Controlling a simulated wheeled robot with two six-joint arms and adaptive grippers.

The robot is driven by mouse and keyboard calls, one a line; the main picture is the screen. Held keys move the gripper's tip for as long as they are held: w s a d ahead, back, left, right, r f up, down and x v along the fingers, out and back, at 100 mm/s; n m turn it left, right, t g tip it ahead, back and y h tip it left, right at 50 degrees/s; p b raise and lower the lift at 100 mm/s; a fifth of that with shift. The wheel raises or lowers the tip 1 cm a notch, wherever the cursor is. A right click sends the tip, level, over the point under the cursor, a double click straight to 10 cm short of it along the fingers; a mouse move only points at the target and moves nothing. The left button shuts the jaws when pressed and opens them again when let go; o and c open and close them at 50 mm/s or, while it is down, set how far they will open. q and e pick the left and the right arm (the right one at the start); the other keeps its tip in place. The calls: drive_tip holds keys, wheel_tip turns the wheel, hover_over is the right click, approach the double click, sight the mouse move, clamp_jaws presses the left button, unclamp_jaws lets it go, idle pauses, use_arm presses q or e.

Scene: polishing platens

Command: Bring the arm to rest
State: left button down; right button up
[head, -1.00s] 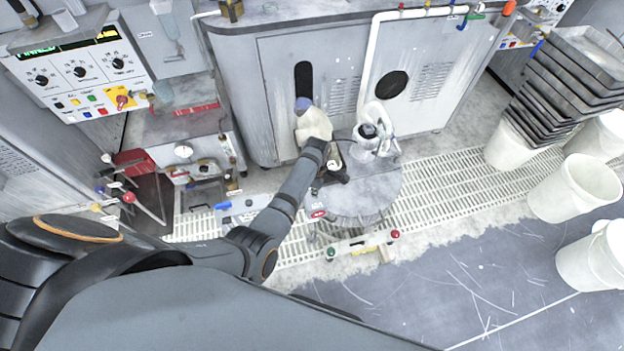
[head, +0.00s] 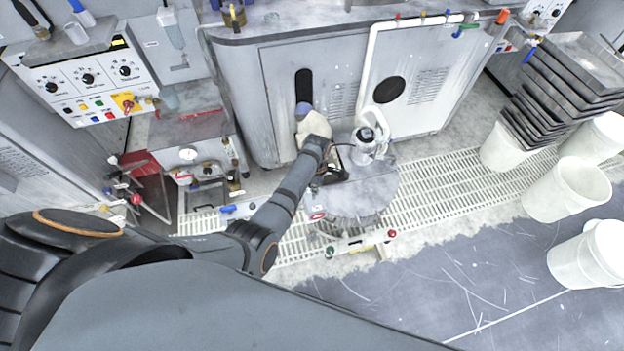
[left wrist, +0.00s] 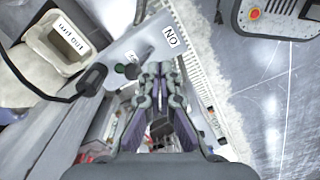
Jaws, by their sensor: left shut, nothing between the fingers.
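My left arm reaches in from the left of the head view, up to the round grey platen (head: 365,190). My left gripper (head: 333,172) is at the platen's left part, small and dark, partly hidden by my wrist. In the left wrist view the left gripper (left wrist: 160,68) has its fingertips together with nothing between them. It points over a grey panel (left wrist: 128,48) with a dark knob and a label. I cannot tell whether it touches anything. My right gripper shows in neither view.
A pale container (head: 313,124) with a blue cap is just beyond my wrist. A control cabinet (head: 85,85) is at left. White buckets (head: 566,190) and stacked trays (head: 565,85) are at right. Floor at lower right is open.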

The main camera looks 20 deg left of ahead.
use_arm(q)
drive_tip(key=shift+r+p, duration=0.65)
drive_tip(key=shift+r, duration=0.25)
drive_tip(key=s+a+f+m, duration=0.2)
drive_tip(key=s+f+m, duration=0.2)
drive_tip(key=s+f, duration=0.35)
drive_tip(key=s+a+f+m, duration=0.3)
drive_tip(key=s+f+m, duration=0.1)
drive_tip(key=s+f, duration=0.4)
drive_tip(key=s+a+f+m, duration=0.2)
drive_tip(key=s+f+m, duration=0.1)
drive_tip(key=s, duration=0.5)
drive_tip(key=s+a+f+m, duration=0.3)
drive_tip(key=s+f+m, duration=0.1)
drive_tip(key=s, duration=0.4)
drive_tip(key=s+a+f+m+t, duration=0.1)
drive_tip(key=s+a+f+m, duration=0.2)
drive_tip(key=s, duration=0.6)
drive_tip(key=shift+f+m+y, duration=0.3)
drive_tip(key=shift+m+y, duration=0.1)
drive_tip(key=shift+m, duration=0.2)
drive_tip(key=shift+a, duration=0.1)
